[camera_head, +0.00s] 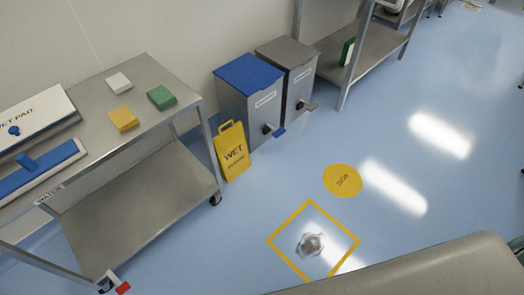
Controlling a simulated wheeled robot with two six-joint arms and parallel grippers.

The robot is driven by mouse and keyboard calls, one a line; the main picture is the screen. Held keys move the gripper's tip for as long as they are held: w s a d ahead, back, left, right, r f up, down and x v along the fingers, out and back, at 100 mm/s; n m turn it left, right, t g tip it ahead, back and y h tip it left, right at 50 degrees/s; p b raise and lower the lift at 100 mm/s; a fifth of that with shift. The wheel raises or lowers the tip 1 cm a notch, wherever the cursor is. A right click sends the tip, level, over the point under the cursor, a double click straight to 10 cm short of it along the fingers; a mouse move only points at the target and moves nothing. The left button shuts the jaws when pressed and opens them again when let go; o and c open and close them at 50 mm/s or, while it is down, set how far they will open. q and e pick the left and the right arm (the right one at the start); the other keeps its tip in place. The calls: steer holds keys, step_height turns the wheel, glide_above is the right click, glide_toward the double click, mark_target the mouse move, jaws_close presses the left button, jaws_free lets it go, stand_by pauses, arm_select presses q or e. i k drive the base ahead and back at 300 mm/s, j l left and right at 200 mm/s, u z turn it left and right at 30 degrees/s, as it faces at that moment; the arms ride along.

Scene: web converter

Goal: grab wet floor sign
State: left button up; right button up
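The yellow wet floor sign (232,152) stands folded and upright on the blue floor, leaning slightly. It reads "WET" and has a handle loop at its top. It is between the steel cart's right end and the blue-lidded bin, close to both. A round yellow floor mark (342,180), with small lettering that seems to read "SIGN", lies to its right. Neither of my grippers is in view.
A steel cart (135,205) on the left carries coloured sponges and mop gear. Two grey pedal bins, one blue-lidded (250,75), one grey-lidded (287,52), stand by the wall. Open floor lies right.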

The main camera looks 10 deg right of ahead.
mark_target(231, 149)
steer(key=i+l, duration=0.2)
steer(key=i, duration=0.2)
steer(key=i+l, duration=0.2)
steer(key=i, duration=0.15)
steer(key=i+l+z, duration=0.1)
steer(key=i, duration=0.3)
